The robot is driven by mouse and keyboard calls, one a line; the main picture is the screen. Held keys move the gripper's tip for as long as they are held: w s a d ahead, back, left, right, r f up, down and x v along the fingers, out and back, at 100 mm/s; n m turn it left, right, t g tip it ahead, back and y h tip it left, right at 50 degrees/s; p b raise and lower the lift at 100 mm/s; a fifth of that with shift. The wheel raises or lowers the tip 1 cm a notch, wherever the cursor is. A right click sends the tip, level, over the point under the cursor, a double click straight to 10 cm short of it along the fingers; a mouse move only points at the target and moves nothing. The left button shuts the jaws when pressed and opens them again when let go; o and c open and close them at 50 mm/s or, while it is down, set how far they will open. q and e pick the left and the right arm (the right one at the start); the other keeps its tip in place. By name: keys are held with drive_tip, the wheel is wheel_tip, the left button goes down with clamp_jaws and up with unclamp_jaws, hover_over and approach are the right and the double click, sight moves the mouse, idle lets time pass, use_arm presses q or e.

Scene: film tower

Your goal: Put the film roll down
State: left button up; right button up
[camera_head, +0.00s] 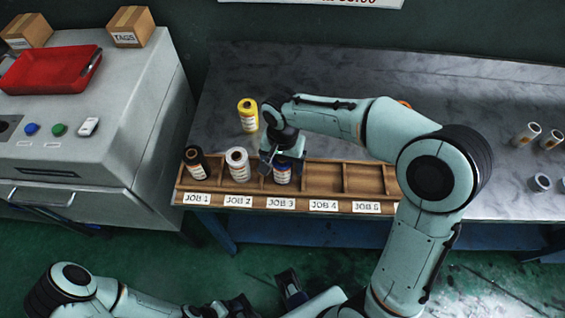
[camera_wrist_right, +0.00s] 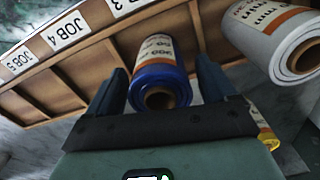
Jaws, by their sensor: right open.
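A film roll with a blue end and a white and orange label (camera_wrist_right: 160,68) stands in the JOB 3 compartment of the wooden rack (camera_head: 323,178). It also shows in the head view (camera_head: 282,175), partly covered by my gripper. My right gripper (camera_head: 282,166) is open, with one finger on each side of the blue roll. In the right wrist view the fingers (camera_wrist_right: 162,88) show small gaps to the roll. My left gripper (camera_head: 265,298) is low at the bottom of the head view, away from the rack, its two dark fingers apart.
A black roll (camera_head: 196,162) stands at JOB 1 and a white roll (camera_head: 238,164) at JOB 2. A yellow roll (camera_head: 248,115) stands on the metal table (camera_head: 480,110) behind the rack. Compartments right of JOB 3 look empty. Several small rolls are at the far right.

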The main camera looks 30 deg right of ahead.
wheel_tip(320, 180, up, 11)
drive_tip(key=shift+p, duration=0.8)
